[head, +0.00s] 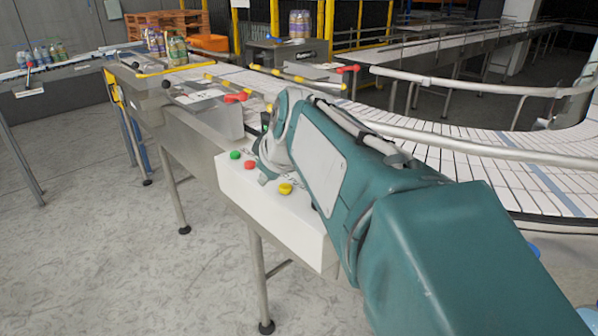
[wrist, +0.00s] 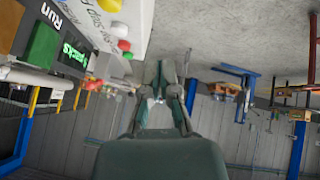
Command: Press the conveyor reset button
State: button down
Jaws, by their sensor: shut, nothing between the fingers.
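A white control box (head: 290,222) on the conveyor's side carries a green button (head: 234,154), a red button (head: 249,165) and a yellow button (head: 286,188). The labels are too small to tell which one is reset. In the wrist view my gripper (wrist: 174,62) is shut and empty. There the box (wrist: 150,12) shows at the top, with a yellow button (wrist: 109,5) and red button (wrist: 124,45) left of the fingers.
A curved conveyor (head: 480,160) with a rail runs behind my arm. Bottles (head: 168,47) stand on the line at the back left. A panel reading "Run" (wrist: 55,14) shows at left in the wrist view. The grey floor (head: 90,240) at left is open.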

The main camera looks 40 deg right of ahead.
jog(key=shift+w+d+r+n+t+h, duration=0.55)
jog(key=shift+w+d, duration=0.7)
jog(key=shift+d, duration=2.25)
jog(key=shift+w+d+r+n+t+h, duration=0.2)
jog(key=shift+w+d+r+n, duration=0.7)
jog(key=shift+d, duration=2.55)
jog(key=shift+m, duration=0.25)
jog(key=f, duration=0.6)
jog(key=shift+w+d, duration=0.25)
jog(key=shift+w, duration=0.05)
jog(key=shift+a+f, duration=0.15)
jog(key=shift+f, duration=0.6)
jog(key=shift+f, duration=0.35)
jog(key=shift+f, duration=0.55)
jog(key=shift+r, duration=0.95)
